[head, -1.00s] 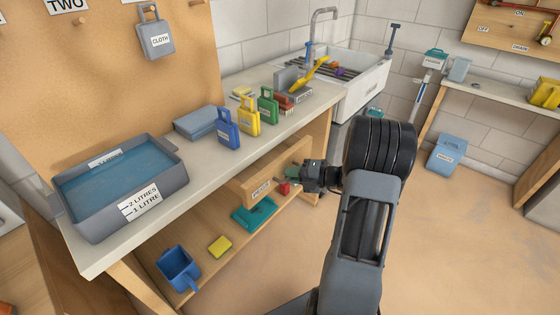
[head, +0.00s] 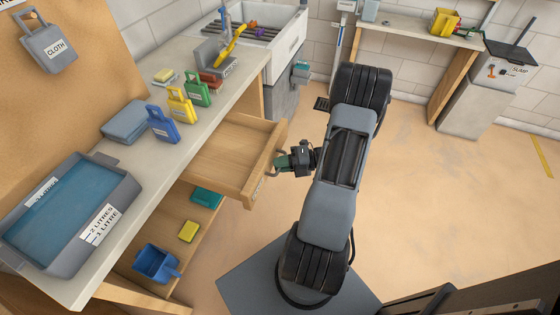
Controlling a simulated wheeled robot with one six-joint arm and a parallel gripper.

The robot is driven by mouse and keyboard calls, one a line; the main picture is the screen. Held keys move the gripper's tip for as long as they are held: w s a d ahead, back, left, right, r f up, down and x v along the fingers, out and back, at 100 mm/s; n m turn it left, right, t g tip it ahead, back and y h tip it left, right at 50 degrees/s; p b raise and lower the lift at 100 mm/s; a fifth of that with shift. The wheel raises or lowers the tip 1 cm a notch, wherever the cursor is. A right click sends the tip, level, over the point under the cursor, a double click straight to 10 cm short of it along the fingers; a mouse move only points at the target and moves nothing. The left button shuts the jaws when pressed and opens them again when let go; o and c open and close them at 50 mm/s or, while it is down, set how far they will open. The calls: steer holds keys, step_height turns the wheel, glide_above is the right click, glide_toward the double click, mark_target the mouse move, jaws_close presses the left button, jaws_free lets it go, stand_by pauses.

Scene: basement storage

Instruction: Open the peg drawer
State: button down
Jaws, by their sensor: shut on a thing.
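The peg drawer (head: 236,148) is a light wooden drawer under the workbench. It is pulled well out from the bench, and its inside looks empty where I can see it. Its front (head: 262,172) carries a small label, seen at a steep angle. My gripper (head: 284,162) is at the drawer's front, shut on the handle (head: 272,165). The jaws partly hide the handle.
The lower shelf holds a blue scoop (head: 155,262), a yellow sponge (head: 189,231) and a teal item (head: 206,198). Open floor (head: 420,180) lies to the right.

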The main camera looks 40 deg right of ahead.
steer(key=c, duration=1.4)
jaws_free()
steer(key=shift+c, duration=0.2)
steer(key=v, duration=1.4)
